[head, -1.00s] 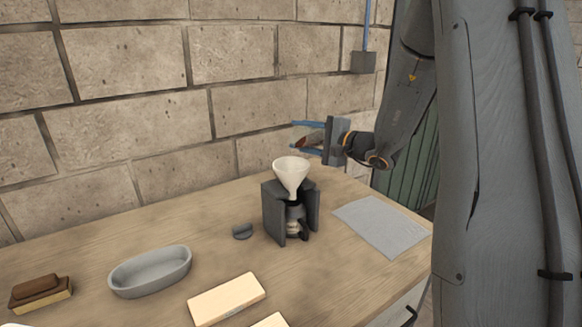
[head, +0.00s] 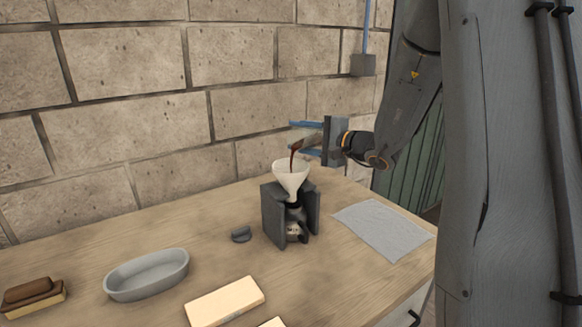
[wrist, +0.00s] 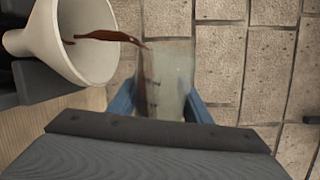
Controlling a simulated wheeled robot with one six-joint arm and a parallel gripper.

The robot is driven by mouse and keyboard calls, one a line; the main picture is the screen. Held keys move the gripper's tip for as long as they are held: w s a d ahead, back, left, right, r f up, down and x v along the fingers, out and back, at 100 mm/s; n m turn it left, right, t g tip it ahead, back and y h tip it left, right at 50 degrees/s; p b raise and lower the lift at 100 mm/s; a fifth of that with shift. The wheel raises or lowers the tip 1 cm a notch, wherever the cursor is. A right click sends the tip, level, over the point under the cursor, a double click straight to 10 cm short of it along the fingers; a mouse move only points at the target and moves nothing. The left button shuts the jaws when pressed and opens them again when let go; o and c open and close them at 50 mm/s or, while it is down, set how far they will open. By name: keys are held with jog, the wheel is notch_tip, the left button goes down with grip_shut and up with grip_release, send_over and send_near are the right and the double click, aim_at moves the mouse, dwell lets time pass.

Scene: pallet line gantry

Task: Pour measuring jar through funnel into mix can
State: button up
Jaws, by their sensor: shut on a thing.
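My gripper (head: 303,140) is shut on the clear measuring jar (wrist: 168,78), above and just right of the white funnel (head: 289,182). The jar is tipped toward the funnel, and a dark red-brown stream (head: 297,151) runs from its lip into the funnel mouth. The wrist view also shows the stream (wrist: 104,36) crossing into the funnel (wrist: 41,42), with some liquid left along the jar's side. The funnel stands upright over the mix can (head: 293,229), which sits inside a dark bracket (head: 273,215) and is partly hidden by it.
A grey cloth or mat (head: 383,229) lies right of the bracket. A small dark piece (head: 241,234) lies to its left. A grey oval dish (head: 147,276), a brown brush-like block (head: 32,294) and a pale board (head: 225,301) lie toward the front. The block wall (head: 160,110) stands close behind.

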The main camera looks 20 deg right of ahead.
jog(key=shift+s+a+r+n+b, duration=0.2)
jog(key=shift+r+n+b, duration=0.45)
jog(key=shift+b, duration=1.2)
dwell(1.2)
jog(key=shift+w+d+f+n+b, duration=0.2)
jog(key=shift+n+b, duration=0.25)
jog(key=shift+b, duration=0.4)
jog(key=shift+s+a+f+n+h+b, duration=0.1)
jog(key=shift+a+f+n+h+b, duration=0.3)
jog(key=shift+b, duration=1.45)
jog(key=shift+d+r+n+b, duration=0.15)
jog(key=shift+n+b, duration=0.15)
jog(key=shift+b, duration=0.4)
